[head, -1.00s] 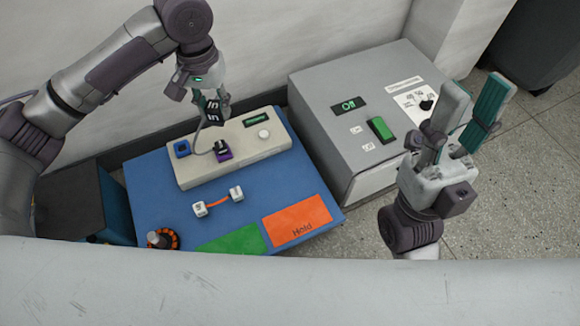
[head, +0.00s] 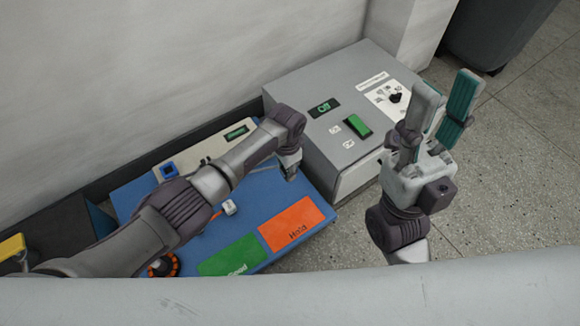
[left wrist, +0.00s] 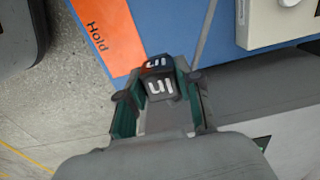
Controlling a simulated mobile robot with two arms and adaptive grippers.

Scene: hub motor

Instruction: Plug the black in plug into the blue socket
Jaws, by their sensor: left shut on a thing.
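The black in plug (left wrist: 160,85), with white lettering, is between the fingers of my left gripper (left wrist: 157,100) in the left wrist view. My left gripper (head: 289,166) is shut on it above the right edge of the blue board in the head view. The plug cannot be made out there. The blue socket (head: 169,171) is at the left end of the beige box (head: 204,153), well to the left of my left gripper. My right gripper (head: 447,86) is open and empty, raised at the right with its fingers pointing up.
The blue board (head: 285,195) carries an orange Hold patch (head: 297,224) and a green patch (head: 230,257). A grey machine (head: 300,85) with a green switch (head: 357,124) stands right beside it. My left arm hides the middle of the board.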

